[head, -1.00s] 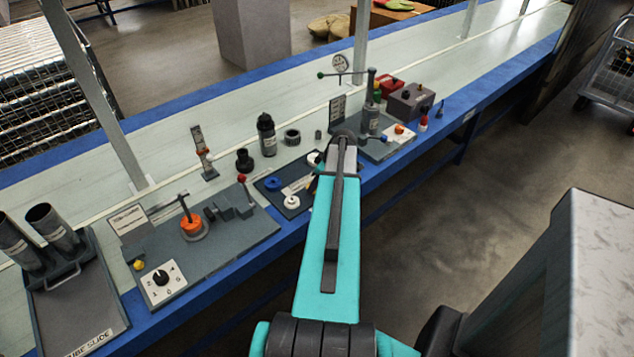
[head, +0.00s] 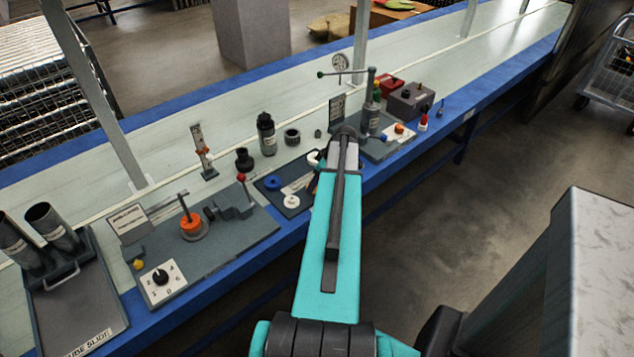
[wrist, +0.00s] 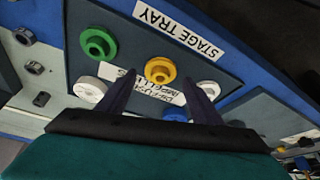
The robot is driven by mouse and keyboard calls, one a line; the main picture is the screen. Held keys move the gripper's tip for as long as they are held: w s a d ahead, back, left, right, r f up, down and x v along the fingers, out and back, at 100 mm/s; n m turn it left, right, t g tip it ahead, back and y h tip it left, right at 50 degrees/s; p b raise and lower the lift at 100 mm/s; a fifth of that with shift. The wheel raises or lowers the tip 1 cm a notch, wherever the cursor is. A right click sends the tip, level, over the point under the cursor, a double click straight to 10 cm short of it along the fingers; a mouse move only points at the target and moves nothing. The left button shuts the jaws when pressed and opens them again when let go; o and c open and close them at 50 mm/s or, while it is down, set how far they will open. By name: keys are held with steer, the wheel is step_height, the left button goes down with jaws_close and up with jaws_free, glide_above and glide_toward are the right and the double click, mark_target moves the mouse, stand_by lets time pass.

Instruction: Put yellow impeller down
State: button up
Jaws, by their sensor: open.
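The yellow impeller (wrist: 160,70) is a round flanged disc with a hub. It shows in the wrist view, apparently flat on the dark stage tray (wrist: 150,38), just past and between my fingertips. My gripper (wrist: 159,79) is open, its two dark fingers spread on either side of the impeller with gaps. In the head view my arm covers the gripper and the yellow impeller; the tray's left part (head: 262,189) shows there.
On the tray are a green impeller (wrist: 97,42) and white discs at left (wrist: 90,90) and right (wrist: 210,90). A black bottle (head: 266,135) stands behind. A fixture with a lever (head: 371,110) stands to the right.

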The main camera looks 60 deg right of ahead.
steer(key=b+v, duration=0.1)
steer(key=v, duration=1)
steer(key=shift+s+f, duration=0.1)
stand_by(0.8)
